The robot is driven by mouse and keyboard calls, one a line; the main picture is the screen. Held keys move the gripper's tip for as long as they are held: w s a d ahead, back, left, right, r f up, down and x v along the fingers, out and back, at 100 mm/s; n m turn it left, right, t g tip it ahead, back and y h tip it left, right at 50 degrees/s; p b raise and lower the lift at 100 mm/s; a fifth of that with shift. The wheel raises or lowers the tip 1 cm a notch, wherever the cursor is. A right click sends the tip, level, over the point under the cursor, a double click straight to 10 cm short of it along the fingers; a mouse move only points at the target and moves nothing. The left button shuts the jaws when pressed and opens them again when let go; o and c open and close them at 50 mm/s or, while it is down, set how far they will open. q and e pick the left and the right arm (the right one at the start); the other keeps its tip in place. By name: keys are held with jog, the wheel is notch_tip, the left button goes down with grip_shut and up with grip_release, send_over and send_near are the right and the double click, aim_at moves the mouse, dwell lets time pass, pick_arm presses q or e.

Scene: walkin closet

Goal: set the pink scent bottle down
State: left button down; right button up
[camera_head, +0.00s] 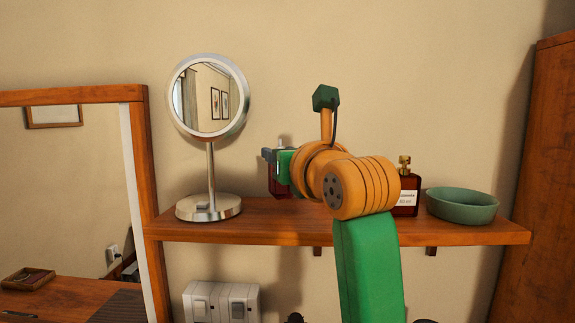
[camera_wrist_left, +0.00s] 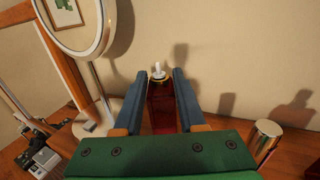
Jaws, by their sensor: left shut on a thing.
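The pink scent bottle (camera_head: 276,186) is a dark red-pink bottle with a pale cap, partly hidden behind my arm in the head view. In the left wrist view the bottle (camera_wrist_left: 162,108) stands between the two blue-grey fingers, its white cap pointing up. My left gripper (camera_head: 271,157) is shut on it; its fingers also show in the left wrist view (camera_wrist_left: 158,88). The bottle's base is low over the wooden shelf (camera_head: 270,233); I cannot tell whether it touches. My right gripper is not in view.
A round mirror on a stand (camera_head: 209,206) is left of the bottle. A dark red bottle with a gold cap and white label (camera_head: 406,210) and a green dish (camera_head: 462,207) stand to the right. Bare shelf shows beside the mirror base. A wall switch plate (camera_head: 222,302) is below.

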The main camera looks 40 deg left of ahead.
aim_at(283, 199)
pick_arm(q)
jog(key=shift+s+d+f+p, duration=0.15)
jog(key=shift+d+f+p, duration=0.05)
jog(key=shift+f, duration=0.35)
jog(key=shift+s+d+f+p, duration=0.15)
jog(key=shift+d+f+p, duration=0.05)
jog(key=shift+f, duration=0.3)
jog(key=shift+s+d+f, duration=0.1)
jog(key=shift+d, duration=0.05)
jog(key=shift+w+f, duration=0.2)
jog(key=shift+f, duration=0.1)
jog(key=shift+c, duration=2.4)
grip_release()
jog(key=shift+a, duration=0.2)
jog(key=shift+s+d+r, duration=0.1)
